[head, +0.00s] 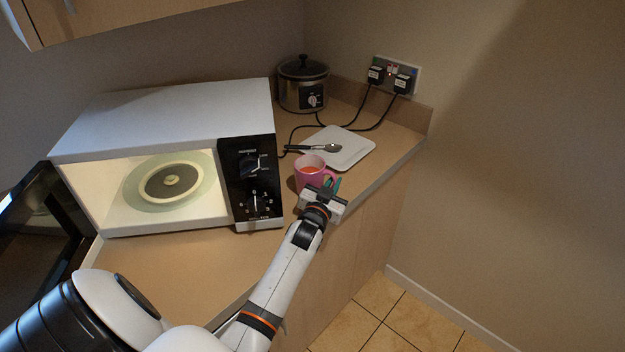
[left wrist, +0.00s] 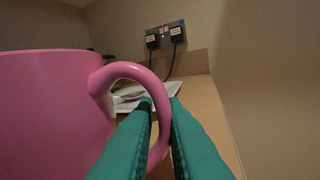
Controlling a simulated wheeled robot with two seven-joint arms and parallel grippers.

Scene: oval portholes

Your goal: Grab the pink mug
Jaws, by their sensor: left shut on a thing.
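The pink mug (head: 309,174) stands upright on the counter, just right of the microwave's control panel, with an orange-red content showing inside. In the left wrist view the mug (left wrist: 45,115) fills the left side, with its handle (left wrist: 128,70) toward the middle. My left gripper (head: 332,186) is at the mug's right side, its green fingers at the handle. In the left wrist view the fingers of my left gripper (left wrist: 160,108) are close together at the handle, with one inside its loop. The gripper is shut on the handle. My right gripper is not in view.
An open white microwave (head: 165,110) with a turntable (head: 172,182) stands left of the mug. Behind the mug are a white plate (head: 350,150) with a spoon (head: 325,147), and a slow cooker (head: 303,84). Cords run to a wall socket (head: 413,74). The counter edge is close at right.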

